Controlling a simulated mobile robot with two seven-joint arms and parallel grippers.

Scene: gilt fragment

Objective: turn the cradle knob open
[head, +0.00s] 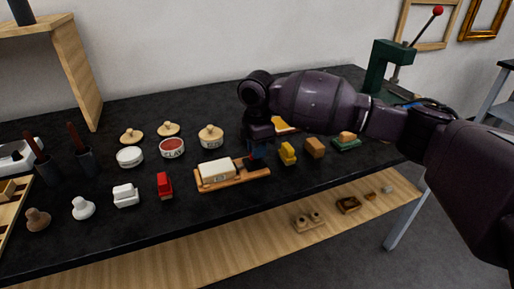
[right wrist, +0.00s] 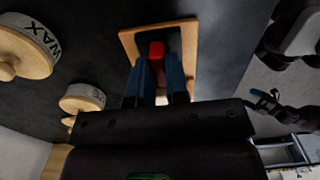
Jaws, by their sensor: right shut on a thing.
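The wooden cradle (head: 205,187) lies on the dark bench top in the middle of the head view, with a pale labelled block (head: 217,172) on it. In the right wrist view, a wooden board with a dark middle (right wrist: 186,35) shows, and a red knob (right wrist: 156,50) stands on it. My right gripper (head: 257,154) is over the right end of the cradle. Its blue fingers (right wrist: 156,75) are shut on the red knob, one on each side. In the head view the gripper mostly hides the knob. My left gripper is not in view.
Round containers, one marked CLAY (head: 172,148), stand left and behind. A red block (head: 164,185) is left of the cradle; yellow (head: 288,154) and brown (head: 315,148) blocks are right. A green press (head: 379,66) stands at the back right. The bench front is fairly clear.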

